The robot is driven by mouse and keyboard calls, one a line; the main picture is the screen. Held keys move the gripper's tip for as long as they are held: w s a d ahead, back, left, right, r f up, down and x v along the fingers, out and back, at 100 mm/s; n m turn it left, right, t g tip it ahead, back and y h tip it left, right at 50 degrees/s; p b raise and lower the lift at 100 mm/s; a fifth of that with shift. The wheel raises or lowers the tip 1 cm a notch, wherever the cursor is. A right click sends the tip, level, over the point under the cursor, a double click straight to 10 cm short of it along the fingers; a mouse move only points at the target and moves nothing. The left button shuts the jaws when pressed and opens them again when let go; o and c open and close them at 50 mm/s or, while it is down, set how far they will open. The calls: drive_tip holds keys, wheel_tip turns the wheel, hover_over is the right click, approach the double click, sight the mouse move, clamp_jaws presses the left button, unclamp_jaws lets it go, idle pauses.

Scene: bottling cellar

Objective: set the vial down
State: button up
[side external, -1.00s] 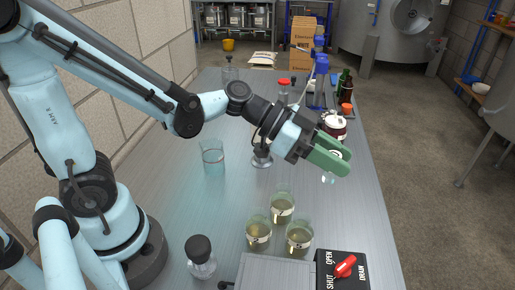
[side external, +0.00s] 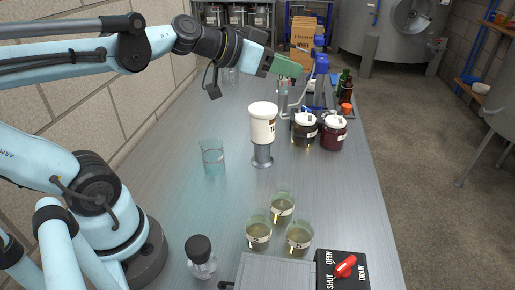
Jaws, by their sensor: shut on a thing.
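My gripper (side external: 289,68) has green fingers and is raised over the far half of the steel bench, above and beyond the dark jars. It is shut on the vial, which I cannot pick out clearly because the fingers hide it. A clear, upright glass shape (side external: 283,98) shows just below the fingers; I cannot tell whether it is the vial or glassware standing behind.
A beaker (side external: 213,158), several small beakers (side external: 282,208) and a switch box (side external: 343,271) are nearer.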

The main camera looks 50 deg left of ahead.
sight(278, 89)
drive_tip(key=f, duration=0.1)
drive_tip(key=f+n+y, duration=0.1)
drive_tip(key=f, duration=0.1)
drive_tip(key=shift+s+f+n+t+y, duration=0.25)
drive_tip(key=shift+s+n+t+y, duration=0.05)
drive_tip(key=shift+s+y, duration=0.1)
drive_tip(key=shift+s+d+f+n+y, duration=0.1)
drive_tip(key=shift+s+f+n+y, duration=0.15)
drive_tip(key=shift+f+n+y, duration=0.25)
drive_tip(key=s+f, duration=0.4)
drive_tip(key=shift+r, duration=2.2)
drive_tip(key=w+a+m+g+h, duration=0.2)
drive_tip(key=w+a+m+h, duration=0.15)
drive_tip(key=a, duration=0.85)
drive_tip(key=w+a+m+g+h, duration=0.15)
drive_tip(key=a+m+h, duration=0.35)
drive_tip(key=a, duration=0.7)
drive_tip(key=shift+w+f, duration=0.2)
drive_tip(key=shift+f, duration=9.55)
drive_tip(key=shift+f, duration=0.55)
